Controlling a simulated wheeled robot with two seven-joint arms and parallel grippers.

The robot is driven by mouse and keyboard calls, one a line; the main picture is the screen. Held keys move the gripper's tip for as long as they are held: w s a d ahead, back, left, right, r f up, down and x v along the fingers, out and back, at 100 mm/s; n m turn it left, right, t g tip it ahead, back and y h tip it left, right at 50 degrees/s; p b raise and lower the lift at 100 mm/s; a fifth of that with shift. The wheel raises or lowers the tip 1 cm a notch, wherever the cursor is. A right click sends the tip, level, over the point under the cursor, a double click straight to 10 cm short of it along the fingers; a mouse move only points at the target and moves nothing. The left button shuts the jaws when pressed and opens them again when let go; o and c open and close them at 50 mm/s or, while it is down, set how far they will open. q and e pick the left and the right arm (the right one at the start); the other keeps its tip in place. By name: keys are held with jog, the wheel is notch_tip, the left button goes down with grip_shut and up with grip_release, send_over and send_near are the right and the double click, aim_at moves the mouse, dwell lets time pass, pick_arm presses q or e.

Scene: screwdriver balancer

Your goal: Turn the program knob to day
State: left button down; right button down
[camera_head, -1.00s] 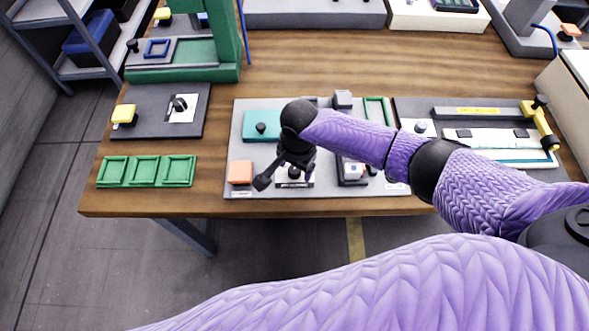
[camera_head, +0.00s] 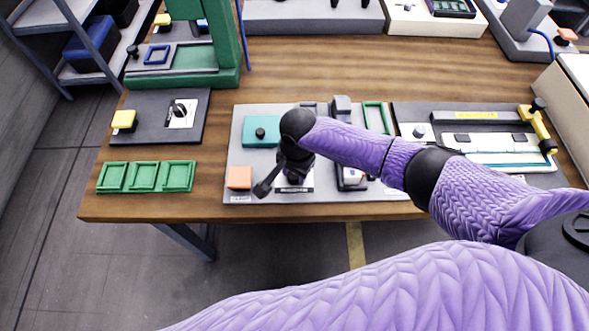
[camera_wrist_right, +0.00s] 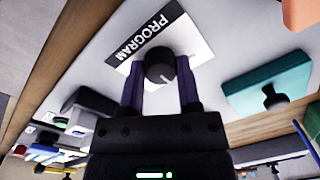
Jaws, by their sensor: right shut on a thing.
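The program knob (camera_wrist_right: 160,66) is round and black with a pale pointer line. It sits on a white plate marked PROGRAM (camera_wrist_right: 160,36) in the right wrist view. My right gripper (camera_wrist_right: 160,85) is shut on the knob, with one finger on each side of it. In the head view my right gripper (camera_head: 294,178) reaches down over the front of the grey panel (camera_head: 240,202) and hides most of the knob. A "day" mark cannot be made out. My left gripper does not show.
An orange block (camera_head: 239,178) stands just left of the knob plate, and a teal block (camera_head: 261,130) with a black knob is behind it. A dark upright fixture (camera_head: 350,177) is close on the right. Green trays (camera_head: 145,177) lie at the left.

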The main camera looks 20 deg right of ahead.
jog(key=n+p, duration=0.1)
jog(key=p, duration=0.1)
jog(key=shift+r+n+p, duration=0.2)
jog(key=shift+n+p, duration=0.1)
jog(key=shift+n, duration=0.1)
jog(key=shift+n+p, duration=0.3)
jog(key=n, duration=0.4)
jog(key=shift+f+p, duration=0.25)
jog(key=shift+p, duration=0.1)
jog(key=shift+n, duration=1.1)
jog(key=shift+c, duration=1.5)
grip_release()
